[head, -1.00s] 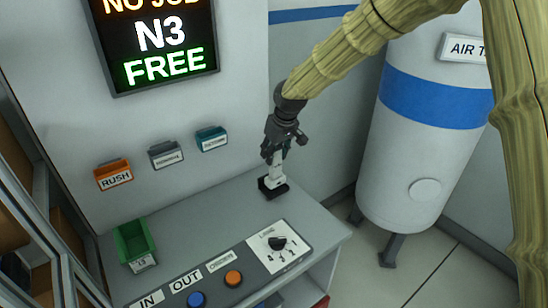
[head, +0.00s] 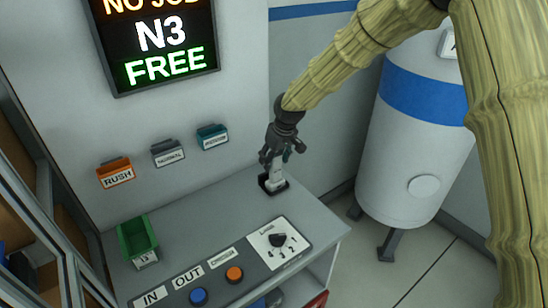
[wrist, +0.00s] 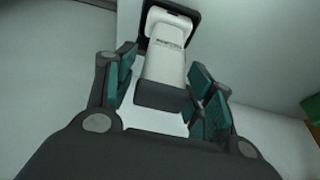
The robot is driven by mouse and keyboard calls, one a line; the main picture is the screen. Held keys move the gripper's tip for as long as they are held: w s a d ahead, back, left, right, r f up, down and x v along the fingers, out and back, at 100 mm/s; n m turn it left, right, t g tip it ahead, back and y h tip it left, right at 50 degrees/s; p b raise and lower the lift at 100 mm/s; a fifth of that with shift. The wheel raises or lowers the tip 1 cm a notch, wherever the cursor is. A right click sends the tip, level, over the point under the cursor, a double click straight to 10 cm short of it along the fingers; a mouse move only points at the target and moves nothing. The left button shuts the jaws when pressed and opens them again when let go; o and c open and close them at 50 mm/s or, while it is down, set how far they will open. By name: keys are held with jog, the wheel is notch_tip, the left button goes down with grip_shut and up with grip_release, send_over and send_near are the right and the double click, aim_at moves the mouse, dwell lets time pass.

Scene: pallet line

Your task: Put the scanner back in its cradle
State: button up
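The scanner (head: 277,181) is white with a dark end and sits in the small black cradle (head: 267,188) on the grey bench near the wall. In the wrist view the scanner (wrist: 165,60) points away from me, its far end inside the dark rim of the cradle (wrist: 146,20). My gripper (head: 281,156) is just above it, pointing down. In the wrist view my gripper (wrist: 164,92) has its teal-padded fingers apart on either side of the scanner, with gaps showing. The fingers partly hide the scanner's top in the head view.
The bench has a control panel with a dial (head: 278,240), a blue button (head: 198,297) and an orange button (head: 234,274). A green bin (head: 137,238) stands at left. Labelled holders, including an orange one (head: 116,173), hang on the wall. A white tank (head: 415,150) stands right.

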jog(key=shift+r, duration=0.3)
jog(key=b+v, duration=0.3)
jog(key=v, duration=0.9)
jog(key=shift+f, duration=0.2)
